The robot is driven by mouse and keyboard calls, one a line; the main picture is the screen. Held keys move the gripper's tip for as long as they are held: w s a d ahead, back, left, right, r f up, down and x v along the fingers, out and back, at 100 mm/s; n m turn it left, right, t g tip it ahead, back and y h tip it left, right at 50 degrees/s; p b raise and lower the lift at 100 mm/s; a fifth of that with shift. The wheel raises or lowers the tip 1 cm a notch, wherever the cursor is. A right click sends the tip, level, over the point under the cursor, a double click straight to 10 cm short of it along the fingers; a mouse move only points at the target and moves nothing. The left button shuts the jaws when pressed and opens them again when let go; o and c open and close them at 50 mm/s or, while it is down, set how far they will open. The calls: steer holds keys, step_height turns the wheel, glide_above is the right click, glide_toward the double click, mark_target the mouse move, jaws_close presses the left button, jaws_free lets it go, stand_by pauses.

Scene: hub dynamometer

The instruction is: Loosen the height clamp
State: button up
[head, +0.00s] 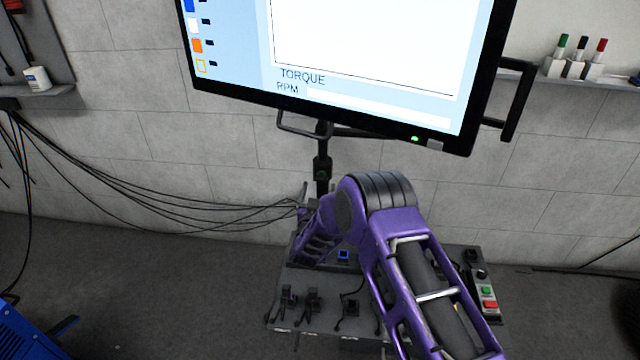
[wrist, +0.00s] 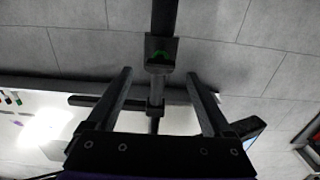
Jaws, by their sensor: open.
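The height clamp (head: 322,170) is a dark block with a green mark on the upright black pole below the large monitor. The clamp also shows in the wrist view (wrist: 161,54), upper middle, with its green part facing the camera. My gripper (wrist: 160,72) is open and empty in the wrist view. Its two dark fingers are spread to the left and right of the pole, pointing toward the clamp. The clamp appears between and slightly beyond the fingertips, with no visible contact. In the head view my purple arm reaches low in front of the stand, and I cannot make out the gripper there.
The monitor (head: 350,60) with side handles hangs above. A dark console (head: 330,315) with cables, connectors and green and red buttons (head: 488,297) stands around my arm. Loose cables (head: 150,195) run to the left wall.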

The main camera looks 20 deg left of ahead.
mark_target(320, 180)
steer(key=shift+x, duration=2.15)
jaws_close()
